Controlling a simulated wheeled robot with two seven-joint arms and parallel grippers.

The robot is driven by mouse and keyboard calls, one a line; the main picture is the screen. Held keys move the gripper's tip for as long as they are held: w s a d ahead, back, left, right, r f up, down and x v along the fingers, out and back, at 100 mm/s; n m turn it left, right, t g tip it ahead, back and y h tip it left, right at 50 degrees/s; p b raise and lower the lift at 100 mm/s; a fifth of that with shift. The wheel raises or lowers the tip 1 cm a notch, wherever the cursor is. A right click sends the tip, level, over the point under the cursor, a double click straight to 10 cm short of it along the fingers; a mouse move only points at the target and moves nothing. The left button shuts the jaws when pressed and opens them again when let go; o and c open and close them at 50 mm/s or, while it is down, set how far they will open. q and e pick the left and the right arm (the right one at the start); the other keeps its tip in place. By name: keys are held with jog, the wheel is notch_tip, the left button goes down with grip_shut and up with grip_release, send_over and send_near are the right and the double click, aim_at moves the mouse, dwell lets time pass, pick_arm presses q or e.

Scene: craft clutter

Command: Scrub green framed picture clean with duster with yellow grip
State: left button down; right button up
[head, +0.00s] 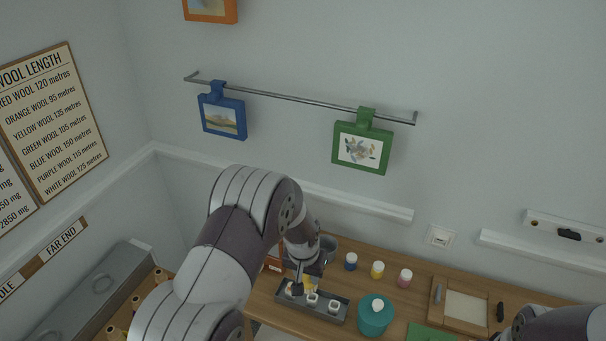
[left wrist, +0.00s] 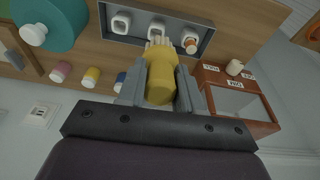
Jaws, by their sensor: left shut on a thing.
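The green framed picture (head: 384,159) hangs on the back wall from the right part of a metal rail. Its white sheet shows coloured leaf-like patches, with some greyish marks. My left gripper (head: 306,279) is over the dark tray, well below the picture. It is shut on the yellow grip (left wrist: 160,78) of the duster, which lies between the two fingers in the left wrist view. Pale bristles show at the duster's far end, at the tray's edge. In the head view the duster (head: 309,285) is mostly hidden by the gripper. My right gripper is out of view; only part of that arm shows.
The dark tray (head: 282,300) holds several white square holders. A teal pot (head: 374,318), small paint jars (head: 377,269) and a red-brown box (left wrist: 262,126) stand nearby. A blue framed picture (head: 239,131) hangs left on the rail (head: 300,99). A ledge (head: 370,205) runs below.

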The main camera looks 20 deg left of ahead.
pick_arm(q)
jog(key=shift+w+d+r+t, duration=0.15)
jog(key=shift+w+r+t, duration=0.7)
jog(key=shift+w+t, duration=0.2)
jog(key=w+d+r+t, duration=0.1)
jog(key=w+r+t, duration=0.3)
jog(key=r+t, duration=0.45)
jog(key=w+d+r+t, duration=0.1)
jog(key=w+r+t, duration=0.35)
jog(key=r, duration=0.75)
jog(key=shift+t, duration=0.35)
jog(key=w+b, duration=0.1)
jog(key=w, duration=0.1)
jog(key=w+b, duration=0.1)
jog(key=w, duration=0.1)
jog(key=shift+w+f+b, duration=0.1)
jog(key=shift+f+b, duration=0.2)
jog(key=shift+f, duration=0.05)
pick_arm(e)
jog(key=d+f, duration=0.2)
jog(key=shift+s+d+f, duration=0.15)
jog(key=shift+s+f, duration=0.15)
